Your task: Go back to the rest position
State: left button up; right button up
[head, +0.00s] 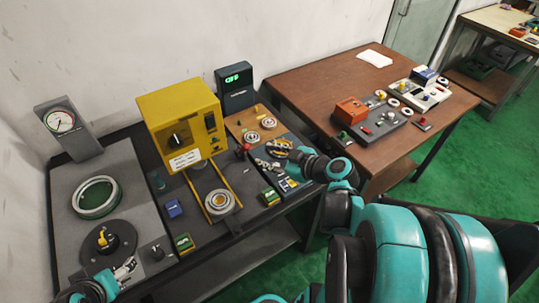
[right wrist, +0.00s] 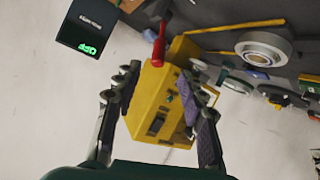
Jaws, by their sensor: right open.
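My right gripper (head: 268,158) is over the right part of the dark workbench, and its arm comes in from the lower right. In the right wrist view its fingers (right wrist: 165,85) are apart with nothing held between them; the yellow machine (right wrist: 160,112) shows beyond them. My left gripper (head: 130,268) is at the lower left, beside the black round fixture with a yellow knob (head: 103,240). It is small there, and I cannot tell whether its fingers are apart. A bearing ring (head: 220,202) lies on the yellow-railed track in front of the yellow machine (head: 182,125).
Two more bearing rings (head: 268,123) (head: 252,137) lie on a brown board behind my right gripper. A large ring (head: 97,197) and a gauge (head: 62,122) stand at left. A dark display box (head: 236,88) stands behind. A brown table (head: 320,85) is at right.

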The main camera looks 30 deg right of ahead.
dwell(0.5)
jog(key=s+a+m+g+h, duration=0.3)
jog(key=s+a+m+g, duration=0.2)
jog(key=s+a, duration=0.4)
jog(key=a+f+m, duration=0.1)
jog(key=a, duration=0.3)
